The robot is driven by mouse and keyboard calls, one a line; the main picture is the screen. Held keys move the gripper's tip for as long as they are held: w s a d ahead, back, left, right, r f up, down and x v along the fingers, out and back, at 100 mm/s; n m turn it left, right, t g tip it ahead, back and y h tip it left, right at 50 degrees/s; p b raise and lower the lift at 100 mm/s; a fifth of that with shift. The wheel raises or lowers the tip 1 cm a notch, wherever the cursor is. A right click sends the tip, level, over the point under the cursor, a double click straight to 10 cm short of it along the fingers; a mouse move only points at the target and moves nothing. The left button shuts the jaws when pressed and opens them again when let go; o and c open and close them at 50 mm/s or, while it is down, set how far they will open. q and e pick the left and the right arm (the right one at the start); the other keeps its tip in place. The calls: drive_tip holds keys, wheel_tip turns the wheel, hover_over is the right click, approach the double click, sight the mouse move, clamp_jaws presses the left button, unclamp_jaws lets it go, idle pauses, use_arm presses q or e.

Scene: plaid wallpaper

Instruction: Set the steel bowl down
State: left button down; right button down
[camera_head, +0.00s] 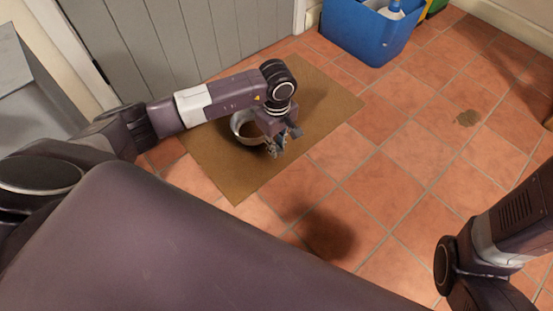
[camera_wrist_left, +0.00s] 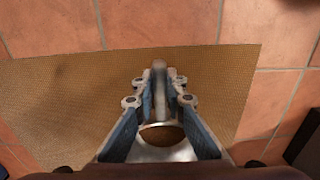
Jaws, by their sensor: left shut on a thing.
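The steel bowl (camera_head: 237,124) is over the brown mat (camera_head: 225,176) in the head view, partly hidden behind my left gripper (camera_head: 281,143). The left gripper points down and is shut on the bowl's near right side. In the left wrist view, the bowl (camera_wrist_left: 166,153) shows between the blue-grey fingers of the left gripper (camera_wrist_left: 159,78), with the mat (camera_wrist_left: 60,100) below. I cannot tell whether the bowl touches the mat or hangs just above it. My right gripper is out of view; only part of my right arm shows at the lower right.
A blue crate (camera_head: 366,35) with a bottle (camera_head: 392,8) in it stands at the back, right of the grey door (camera_head: 185,40). A dark stain (camera_head: 467,118) marks the tiles at right. The tiled floor (camera_head: 400,150) right of the mat is clear.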

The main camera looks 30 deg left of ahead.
use_arm(q)
wheel_tip(320, 180, down, 5)
drive_tip(key=b, duration=0.3)
drive_tip(key=shift+r, duration=0.3)
drive_tip(key=c, duration=2)
unclamp_jaws()
drive_tip(key=shift+o, duration=0.2)
